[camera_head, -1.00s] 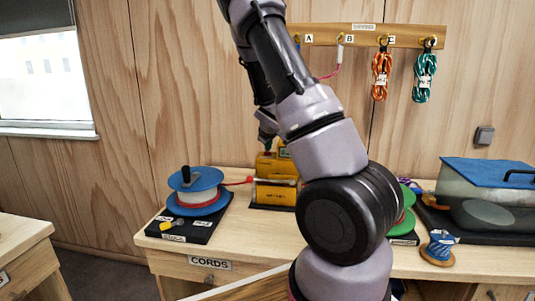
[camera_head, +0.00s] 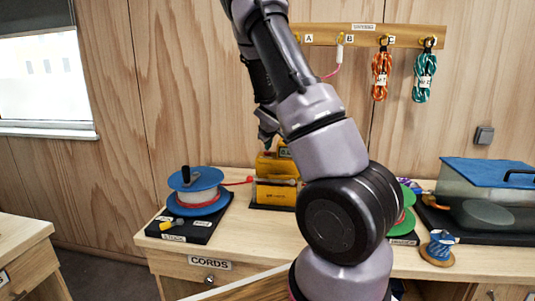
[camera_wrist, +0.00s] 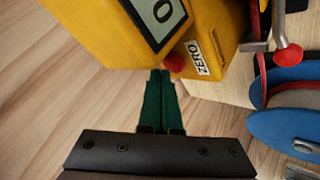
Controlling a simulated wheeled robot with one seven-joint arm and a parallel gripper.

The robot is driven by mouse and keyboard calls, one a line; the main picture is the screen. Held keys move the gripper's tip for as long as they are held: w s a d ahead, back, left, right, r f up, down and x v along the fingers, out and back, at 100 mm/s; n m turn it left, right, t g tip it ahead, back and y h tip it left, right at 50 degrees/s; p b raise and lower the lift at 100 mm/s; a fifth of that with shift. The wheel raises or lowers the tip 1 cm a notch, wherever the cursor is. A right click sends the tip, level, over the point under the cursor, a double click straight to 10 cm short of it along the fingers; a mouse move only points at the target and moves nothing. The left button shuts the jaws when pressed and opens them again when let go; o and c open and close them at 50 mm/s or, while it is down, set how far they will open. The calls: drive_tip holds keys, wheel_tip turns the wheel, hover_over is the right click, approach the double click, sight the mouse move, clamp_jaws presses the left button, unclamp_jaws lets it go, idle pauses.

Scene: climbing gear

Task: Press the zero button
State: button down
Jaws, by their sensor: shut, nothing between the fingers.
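The yellow measuring device (camera_head: 275,192) stands on the bench, between the blue reel and my arm. In the wrist view the yellow device (camera_wrist: 105,30) shows a display (camera_wrist: 158,18) reading 0. Its red button (camera_wrist: 175,62) sits beside a label (camera_wrist: 197,58) reading ZERO. My gripper (camera_wrist: 160,73) is shut and empty, its green fingertips just beside the red button in the picture. I cannot tell whether they touch it. In the head view my gripper (camera_head: 267,146) is small, above the device's top.
A blue reel (camera_head: 197,184) with red cord stands left of the device. A green reel (camera_head: 407,205) is partly behind my arm. A lidded tank (camera_head: 488,205) stands at right. Cord bundles (camera_head: 381,76) hang from a wall rack. A blue-corded spool (camera_head: 439,247) lies near the front edge.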

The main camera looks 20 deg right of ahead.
sight(268, 153)
drive_tip(key=shift+r, duration=0.35)
drive_tip(key=shift+r, duration=2.55)
